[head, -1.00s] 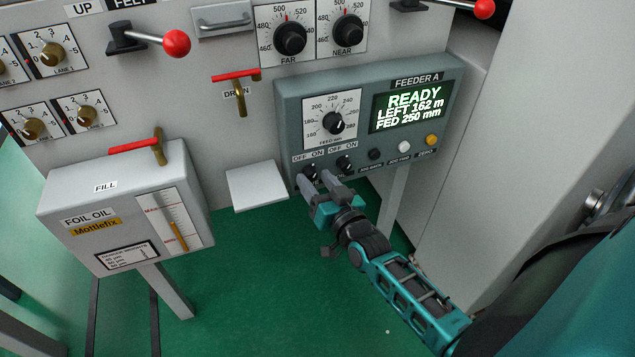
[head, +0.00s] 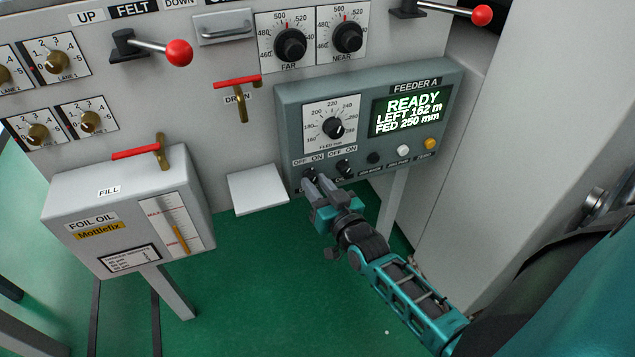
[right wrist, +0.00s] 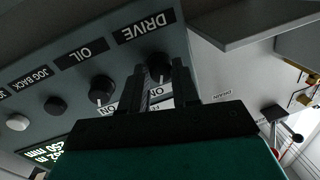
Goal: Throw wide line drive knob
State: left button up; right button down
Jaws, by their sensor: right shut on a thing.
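The drive knob (right wrist: 159,66) is a small black knob with a pale pointer line, under the DRIVE label (right wrist: 144,34) in the right wrist view. In the head view the knob (head: 309,173) is the left one of two OFF/ON knobs at the bottom of the grey-green FEEDER A panel (head: 290,110). My right gripper (head: 312,182) reaches up to it from below, and its fingers (right wrist: 160,85) are shut on the knob, one on each side. The fingers partly hide the knob and its OFF/ON marks. My left gripper is not in view.
The OIL knob (right wrist: 101,88) stands close beside the drive knob. Black, white and yellow buttons (head: 403,150) follow along the panel. The display (head: 410,110) reads READY. A pale plate (head: 258,188) sits just left of the panel, and the foil oil tank (head: 130,215) stands further left.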

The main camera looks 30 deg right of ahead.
jog(key=n+p, duration=0.3)
jog(key=shift+r, duration=0.3)
jog(key=n+g+p, duration=0.1)
jog(key=n+p, duration=0.1)
jog(key=n, duration=0.1)
jog(key=shift+p, duration=0.3)
jog(key=shift+n+h, duration=0.3)
jog(key=shift+n, duration=0.3)
jog(key=shift+a+f+n+p, duration=0.1)
jog(key=shift+n+p, duration=0.5)
jog(key=shift+n, duration=0.7)
jog(key=c, duration=0.8)
grip_release()
jog(key=shift+c, duration=0.2)
jog(key=shift+s, duration=0.1)
